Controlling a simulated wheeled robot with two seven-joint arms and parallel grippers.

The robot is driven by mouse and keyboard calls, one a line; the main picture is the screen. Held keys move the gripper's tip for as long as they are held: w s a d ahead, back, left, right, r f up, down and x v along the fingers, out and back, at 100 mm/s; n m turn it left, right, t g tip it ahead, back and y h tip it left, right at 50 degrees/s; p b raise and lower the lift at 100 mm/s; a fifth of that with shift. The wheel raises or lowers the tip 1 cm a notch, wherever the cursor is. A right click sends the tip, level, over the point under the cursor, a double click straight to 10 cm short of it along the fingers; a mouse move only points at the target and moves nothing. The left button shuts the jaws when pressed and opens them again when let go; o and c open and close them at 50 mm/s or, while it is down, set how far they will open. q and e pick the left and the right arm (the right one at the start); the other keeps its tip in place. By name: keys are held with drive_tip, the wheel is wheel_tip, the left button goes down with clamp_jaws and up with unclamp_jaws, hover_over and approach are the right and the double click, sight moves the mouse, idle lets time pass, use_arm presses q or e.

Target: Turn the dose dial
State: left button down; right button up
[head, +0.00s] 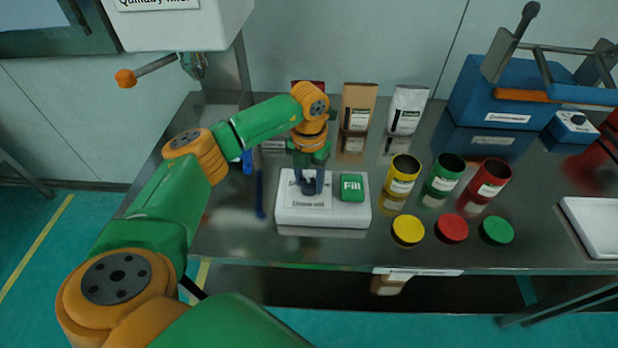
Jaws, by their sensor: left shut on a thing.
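The white dosing box (323,216) sits on the steel table, with a printed label on its left part and a green "Fill" button (352,187) on its right part. My left gripper (311,191) points down onto the left part of the box top, to the left of the Fill button. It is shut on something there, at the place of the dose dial. The dial itself is hidden by the fingers, so its setting cannot be read. My right gripper is not in view.
Open yellow (402,177), green (446,176) and red (489,180) cans stand to the right, with matching lids in front. Bags (407,110) stand behind. A blue sieve machine (500,103) is at back right, a white tray (596,226) at right.

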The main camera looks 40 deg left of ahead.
sight(309, 182)
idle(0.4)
use_arm(q)
drive_tip(key=shift+c, duration=1.6)
unclamp_jaws()
wheel_tip(309, 182, up, 7)
drive_tip(key=shift+r+b, duration=0.1)
drive_tip(key=shift+b, duration=0.6)
